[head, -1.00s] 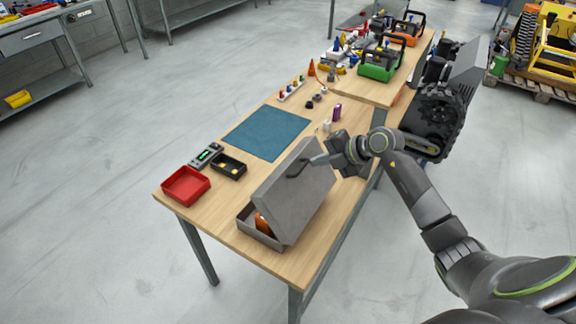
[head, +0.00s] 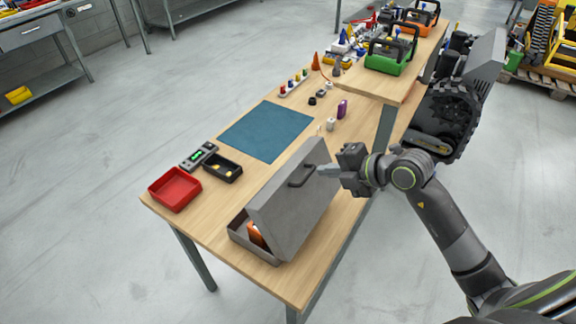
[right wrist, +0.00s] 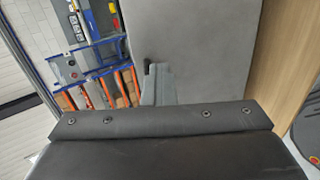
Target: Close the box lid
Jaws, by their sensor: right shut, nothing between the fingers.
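The grey box (head: 240,232) sits near the table's front corner. Its grey lid (head: 285,215) stands partly open and tilted, with a dark handle (head: 301,176) near its upper edge. An orange item (head: 256,235) shows inside the box under the lid. My right gripper (head: 321,171) is shut and empty, with its tip beside the lid's upper right part, right of the handle. I cannot tell whether it touches the lid. In the right wrist view, the shut fingers (right wrist: 155,84) appear in front of a broad grey panel, likely the lid (right wrist: 195,50). My left gripper is not in view.
The wooden table (head: 210,235) also holds a red tray (head: 175,189), a black tray (head: 222,167), a grey device with a green display (head: 198,156) and a blue mat (head: 265,131). A purple item (head: 342,109) and a green toolbox (head: 390,57) are farther back.

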